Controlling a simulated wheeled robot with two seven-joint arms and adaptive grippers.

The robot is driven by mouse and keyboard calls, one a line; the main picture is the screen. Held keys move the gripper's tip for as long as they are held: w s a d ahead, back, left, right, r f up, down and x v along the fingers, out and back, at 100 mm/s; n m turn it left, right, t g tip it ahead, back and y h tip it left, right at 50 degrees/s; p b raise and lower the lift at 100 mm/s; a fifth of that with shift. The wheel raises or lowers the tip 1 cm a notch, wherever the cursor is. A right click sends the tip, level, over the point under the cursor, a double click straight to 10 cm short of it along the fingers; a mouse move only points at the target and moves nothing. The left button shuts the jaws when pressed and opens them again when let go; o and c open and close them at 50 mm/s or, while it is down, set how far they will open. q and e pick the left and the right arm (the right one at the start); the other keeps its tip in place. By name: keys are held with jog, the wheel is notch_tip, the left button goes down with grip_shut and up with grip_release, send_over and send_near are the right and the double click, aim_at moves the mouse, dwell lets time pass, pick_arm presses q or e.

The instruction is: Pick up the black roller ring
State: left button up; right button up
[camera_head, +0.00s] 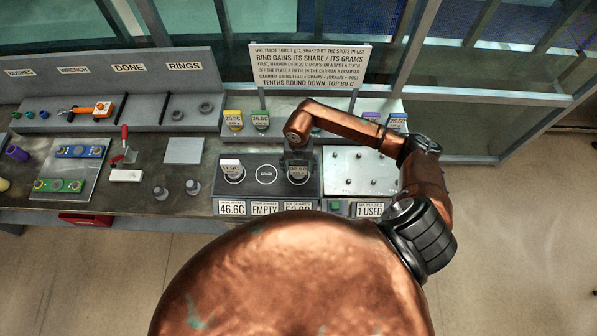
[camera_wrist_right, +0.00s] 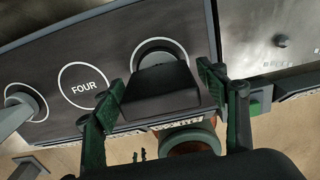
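A dark-topped piece, which I take for the black roller ring, sits on the right spot of the black panel (camera_head: 267,190). In the right wrist view the black piece (camera_wrist_right: 163,86) stands in front of a pale round rim, between the finger lines of my right gripper (camera_wrist_right: 160,82). My left gripper is not in view.
A white-topped piece (camera_head: 231,168) sits on the panel's left spot; the middle spot, marked FOUR (camera_head: 266,175), is empty. A metal plate with pegs (camera_head: 352,168) lies to the right. Yellow (camera_head: 233,118) and green (camera_head: 260,118) pieces stand on the shelf behind, below a sign (camera_head: 308,66).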

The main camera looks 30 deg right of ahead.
jog(key=c, duration=1.3)
jog(key=shift+w+r, duration=0.1)
jog(key=shift+r, duration=0.1)
